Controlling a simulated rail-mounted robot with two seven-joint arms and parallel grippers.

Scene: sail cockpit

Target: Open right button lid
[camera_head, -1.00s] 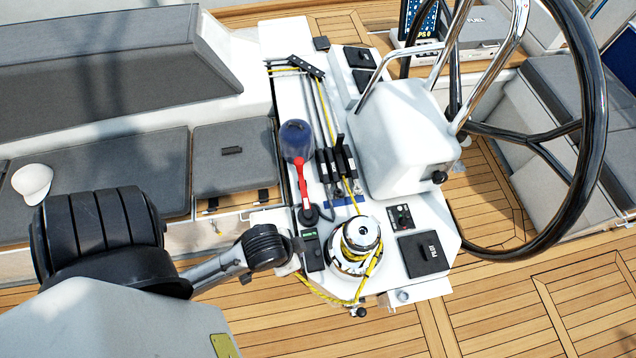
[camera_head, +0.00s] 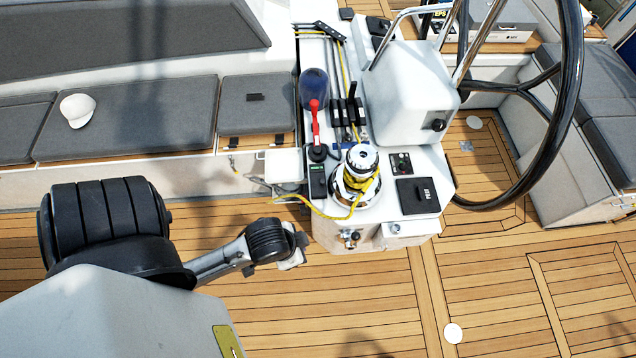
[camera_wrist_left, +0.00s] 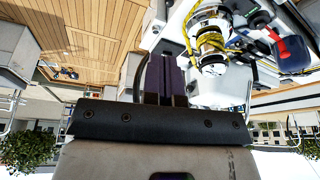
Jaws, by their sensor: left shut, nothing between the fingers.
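The white console (camera_head: 436,158) carries a winch (camera_head: 361,163) with yellow rope. A small dark switch panel (camera_head: 401,163) and a square black cover (camera_head: 417,195) lie to the winch's right. Two small round fittings, left (camera_head: 350,238) and right (camera_head: 393,228), sit low on the console's near end. I cannot tell which part is the right button lid, nor whether it is shut. My left gripper (camera_head: 294,250) is left of and nearer than the console's near end, apart from it. In the left wrist view its fingers (camera_wrist_left: 166,78) are together and empty, and the winch (camera_wrist_left: 211,42) shows beyond them.
The large black steering wheel (camera_head: 567,110) is on the right. Grey cushioned benches (camera_head: 130,120) line the left.

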